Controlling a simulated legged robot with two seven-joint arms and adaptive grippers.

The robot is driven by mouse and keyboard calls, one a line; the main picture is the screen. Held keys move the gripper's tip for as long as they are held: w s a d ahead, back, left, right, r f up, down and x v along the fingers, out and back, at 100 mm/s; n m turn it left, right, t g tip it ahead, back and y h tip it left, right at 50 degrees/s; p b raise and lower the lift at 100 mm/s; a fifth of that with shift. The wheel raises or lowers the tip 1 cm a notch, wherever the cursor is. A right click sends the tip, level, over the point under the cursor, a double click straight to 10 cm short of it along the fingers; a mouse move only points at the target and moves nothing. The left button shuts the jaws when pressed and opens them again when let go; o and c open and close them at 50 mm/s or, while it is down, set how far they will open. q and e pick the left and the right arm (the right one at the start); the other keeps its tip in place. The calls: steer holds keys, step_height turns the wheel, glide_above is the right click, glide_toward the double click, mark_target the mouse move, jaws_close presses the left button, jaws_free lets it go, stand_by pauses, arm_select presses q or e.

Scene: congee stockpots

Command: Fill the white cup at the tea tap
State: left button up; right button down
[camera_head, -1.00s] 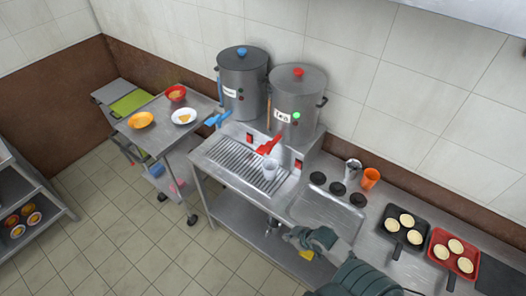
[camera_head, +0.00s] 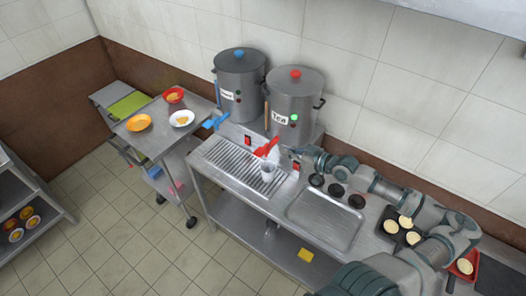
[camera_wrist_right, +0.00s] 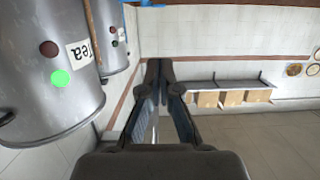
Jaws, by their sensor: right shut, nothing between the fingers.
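The white cup (camera_head: 268,172) stands upright on the slotted drip tray (camera_head: 228,166), just below the red tap handle (camera_head: 266,148) of the tea pot. The tea pot (camera_head: 296,92) is a steel stockpot with a red lid knob, a "Tea" label and a lit green light; it also fills the left of the right wrist view (camera_wrist_right: 45,100). My right gripper (camera_head: 292,153) is just right of the red tap handle, above and to the right of the cup. In the wrist view its fingers (camera_wrist_right: 163,68) are together and empty. Any liquid in the cup cannot be made out. My left gripper is out of view.
A second stockpot (camera_head: 240,85) with a blue knob and blue tap (camera_head: 215,121) stands left of the tea pot. Three dark round discs (camera_head: 337,189) and an empty sink-like tray (camera_head: 326,217) lie under my right arm. A trolley (camera_head: 155,145) with plates stands left.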

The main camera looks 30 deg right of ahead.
glide_above(262, 150)
steer(key=s, duration=0.2)
steer(key=shift+f, duration=1.2)
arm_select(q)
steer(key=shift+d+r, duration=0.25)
arm_select(e)
steer(key=f, duration=0.4)
steer(key=shift+a+f, duration=0.15)
steer(key=shift+a, duration=0.15)
steer(key=shift+d, duration=0.1)
